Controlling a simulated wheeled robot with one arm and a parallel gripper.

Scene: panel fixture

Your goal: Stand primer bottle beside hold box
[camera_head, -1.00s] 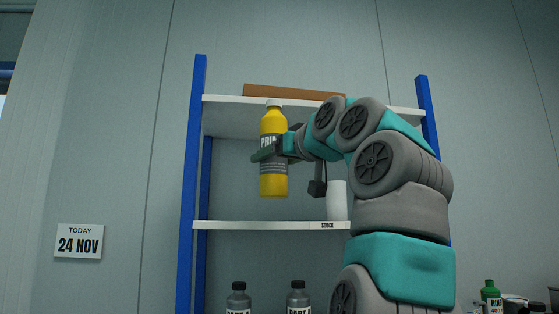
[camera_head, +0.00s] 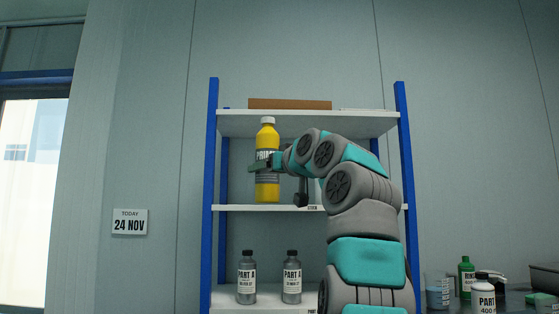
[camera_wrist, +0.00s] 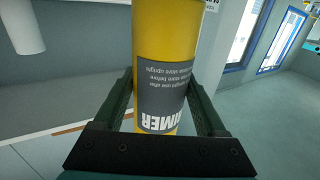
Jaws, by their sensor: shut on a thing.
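The primer bottle (camera_head: 267,190) is yellow with a white cap and a grey label. My gripper (camera_head: 266,168) is shut around its middle and holds it upright in front of the shelf rack. In the wrist view the bottle (camera_wrist: 165,50) stands between both fingers of my gripper (camera_wrist: 165,110), its label upside down in the picture. In the head view the bottle's base overlaps the middle shelf's front edge; whether it touches the shelf cannot be told. No box marked hold can be made out; a flat brown box (camera_head: 290,104) lies on the top shelf.
The rack has blue posts (camera_head: 211,190) and a white middle shelf (camera_head: 235,208). Two grey Part A bottles (camera_head: 246,278) (camera_head: 291,278) stand on the lower shelf. A white cylinder (camera_wrist: 22,28) shows in the wrist view. A green bottle (camera_head: 466,278) and other containers stand at the lower right.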

